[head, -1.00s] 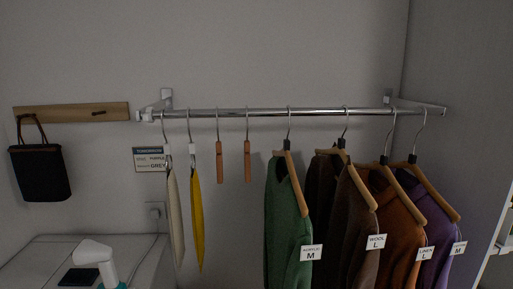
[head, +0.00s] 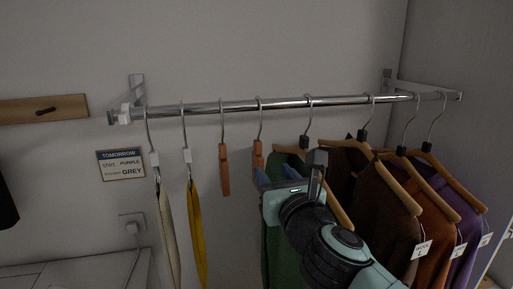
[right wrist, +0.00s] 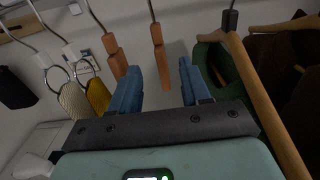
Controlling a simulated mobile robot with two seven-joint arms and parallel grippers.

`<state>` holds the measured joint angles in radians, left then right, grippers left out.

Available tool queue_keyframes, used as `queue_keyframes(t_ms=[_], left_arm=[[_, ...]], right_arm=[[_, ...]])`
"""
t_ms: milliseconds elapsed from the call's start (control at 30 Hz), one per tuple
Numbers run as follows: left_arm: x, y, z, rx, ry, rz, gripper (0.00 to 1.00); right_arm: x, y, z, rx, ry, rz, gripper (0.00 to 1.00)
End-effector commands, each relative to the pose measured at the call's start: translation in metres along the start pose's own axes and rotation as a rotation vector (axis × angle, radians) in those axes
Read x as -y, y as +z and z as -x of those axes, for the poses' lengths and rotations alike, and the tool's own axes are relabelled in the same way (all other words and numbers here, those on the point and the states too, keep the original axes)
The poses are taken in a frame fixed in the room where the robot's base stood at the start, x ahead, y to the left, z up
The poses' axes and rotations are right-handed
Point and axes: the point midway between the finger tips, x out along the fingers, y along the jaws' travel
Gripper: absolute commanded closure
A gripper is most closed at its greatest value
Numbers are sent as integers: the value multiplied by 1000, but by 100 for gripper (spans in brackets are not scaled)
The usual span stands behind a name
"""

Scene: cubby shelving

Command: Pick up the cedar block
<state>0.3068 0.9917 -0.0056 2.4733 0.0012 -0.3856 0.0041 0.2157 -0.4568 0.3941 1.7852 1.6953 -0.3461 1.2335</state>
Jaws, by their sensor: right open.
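Two slim reddish-brown cedar blocks hang from hooks on the chrome rail. The left cedar block (head: 225,170) hangs clear of my arm in the head view. The right cedar block (head: 258,154) has its lower part hidden behind my gripper. My right gripper (head: 276,175) is open, its blue fingers pointing towards the right block. In the right wrist view, the right block (right wrist: 159,48) hangs between the lines of the fingers of my gripper (right wrist: 159,66), with no clear contact. The left block (right wrist: 116,58) is just left of the left finger. My left gripper is not in view.
A green garment (head: 276,225) on a wooden hanger is close right of the blocks, partly behind my arm. Brown, orange and purple garments follow. A white strap (head: 168,220) and a yellow strap (head: 196,225) hang left. The rail (head: 205,108) runs above.

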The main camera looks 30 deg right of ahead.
Motion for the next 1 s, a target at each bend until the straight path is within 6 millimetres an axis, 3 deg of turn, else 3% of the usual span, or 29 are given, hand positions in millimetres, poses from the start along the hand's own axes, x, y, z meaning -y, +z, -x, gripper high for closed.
queue_keyframes(t_ms=[300,567,833,1000], left_arm=[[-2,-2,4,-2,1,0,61],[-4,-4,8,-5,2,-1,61],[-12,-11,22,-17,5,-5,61],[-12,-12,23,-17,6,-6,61]], right_arm=[[0,-1,-60,-5,0,0,53],[0,0,-80,-4,-1,1,53],[0,6,-119,-4,0,1,53],[0,5,-127,-3,-1,1,53]])
